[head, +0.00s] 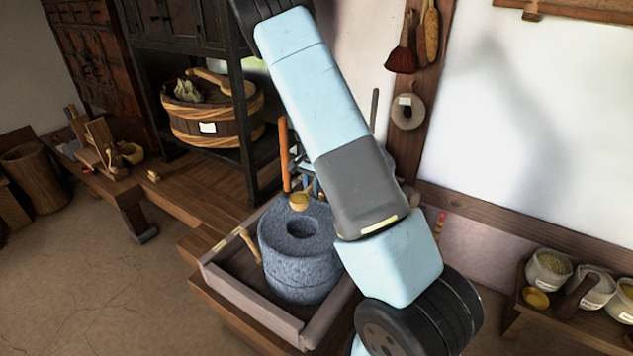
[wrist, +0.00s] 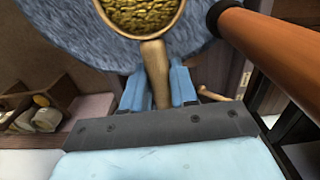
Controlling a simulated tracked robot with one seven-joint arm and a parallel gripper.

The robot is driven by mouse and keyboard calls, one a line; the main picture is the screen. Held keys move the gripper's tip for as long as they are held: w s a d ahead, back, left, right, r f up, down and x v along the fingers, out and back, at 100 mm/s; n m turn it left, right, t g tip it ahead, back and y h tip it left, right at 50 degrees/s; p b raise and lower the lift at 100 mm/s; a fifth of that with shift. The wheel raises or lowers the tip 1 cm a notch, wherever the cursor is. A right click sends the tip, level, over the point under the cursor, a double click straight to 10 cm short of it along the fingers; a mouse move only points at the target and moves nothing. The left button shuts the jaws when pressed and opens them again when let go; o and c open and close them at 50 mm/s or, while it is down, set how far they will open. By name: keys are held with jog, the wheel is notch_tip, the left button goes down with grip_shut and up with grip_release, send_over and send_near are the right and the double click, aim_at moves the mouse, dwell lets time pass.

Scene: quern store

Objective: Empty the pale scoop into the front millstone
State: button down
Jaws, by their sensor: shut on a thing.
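The grey stone millstone (head: 298,262) stands in a wooden tray, with a round hole in its top. My gripper (wrist: 156,88) is shut on the handle of the pale scoop (wrist: 155,62), between its light blue fingers. The scoop's bowl is filled with golden grain and looks roughly level. In the head view the scoop (head: 300,203) shows over the far part of the millstone's top, behind the hole. My arm hides most of the gripper there. Grey stone lies below the bowl in the wrist view. Only one millstone shows clearly.
An orange upright rod (head: 284,153) stands close by the scoop; an orange rod (wrist: 270,50) is also near my gripper in the wrist view. The tray's rim (head: 250,303) surrounds the millstone. Bowls (head: 548,268) stand on a low bench at right. A dark shelf holds a wooden tub (head: 208,122).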

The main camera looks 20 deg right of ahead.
jog(key=shift+f, duration=1.95)
jog(key=shift+s+r+t, duration=0.15)
jog(key=shift+r+t, duration=0.35)
jog(key=shift+t, duration=0.5)
jog(key=shift+f, duration=0.1)
jog(key=shift+f+g, duration=0.5)
jog(key=shift+g, duration=0.4)
jog(key=shift+r+t, duration=0.7)
jog(key=shift+t, duration=0.2)
jog(key=shift+s+r+t, duration=0.15)
jog(key=shift+r+t, duration=0.2)
jog(key=shift+t, duration=0.25)
jog(key=shift+s+t, duration=0.15)
jog(key=shift+t, duration=0.25)
